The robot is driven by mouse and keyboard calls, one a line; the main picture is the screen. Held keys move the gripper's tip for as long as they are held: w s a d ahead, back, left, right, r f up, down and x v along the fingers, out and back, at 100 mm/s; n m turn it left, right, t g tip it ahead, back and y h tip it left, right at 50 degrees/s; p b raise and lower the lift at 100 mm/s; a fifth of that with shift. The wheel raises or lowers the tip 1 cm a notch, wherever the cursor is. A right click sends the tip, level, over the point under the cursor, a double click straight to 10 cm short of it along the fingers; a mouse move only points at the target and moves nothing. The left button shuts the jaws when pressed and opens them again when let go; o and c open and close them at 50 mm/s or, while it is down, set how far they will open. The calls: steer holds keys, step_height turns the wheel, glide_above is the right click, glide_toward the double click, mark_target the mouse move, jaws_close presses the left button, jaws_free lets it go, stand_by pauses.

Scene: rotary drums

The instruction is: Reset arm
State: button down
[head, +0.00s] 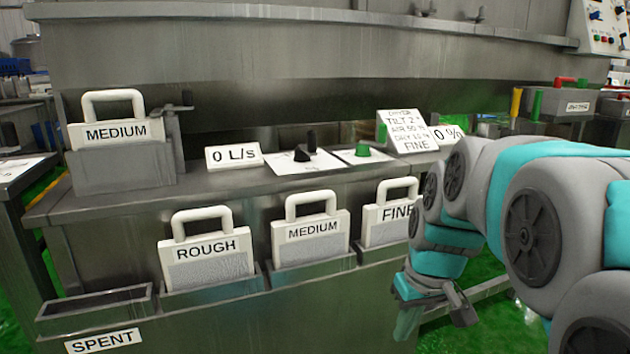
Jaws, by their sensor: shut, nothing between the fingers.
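My gripper (437,300) hangs low at the right of the head view, in front of the metal counter's front. It is shut and empty, apart from the plates. My arm, grey and teal, reaches in from the right edge and bends down to it. Part of the arm covers the right end of the plate marked FINE (389,220).
Handled plates marked ROUGH (206,257) and MEDIUM (311,236) stand in front slots. Another MEDIUM plate (115,127) stands in a holder at left. The SPENT bin (96,305) looks empty. The counter (260,183) carries a 0 L/s sign and two knobs. Green floor shows below.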

steer(key=s+f+m+g, duration=0.1)
steer(key=s+f, duration=0.2)
steer(key=s, duration=0.4)
steer(key=s+f+m+g, duration=0.1)
steer(key=s+f, duration=0.1)
steer(key=s, duration=0.6)
steer(key=s+f+g+h, duration=0.1)
steer(key=s+f, duration=0.2)
steer(key=s, duration=0.5)
steer(key=shift+s+f+m+g, duration=0.2)
steer(key=shift+f+m+g, duration=0.1)
steer(key=shift+f+m, duration=0.1)
steer(key=shift+r, duration=0.1)
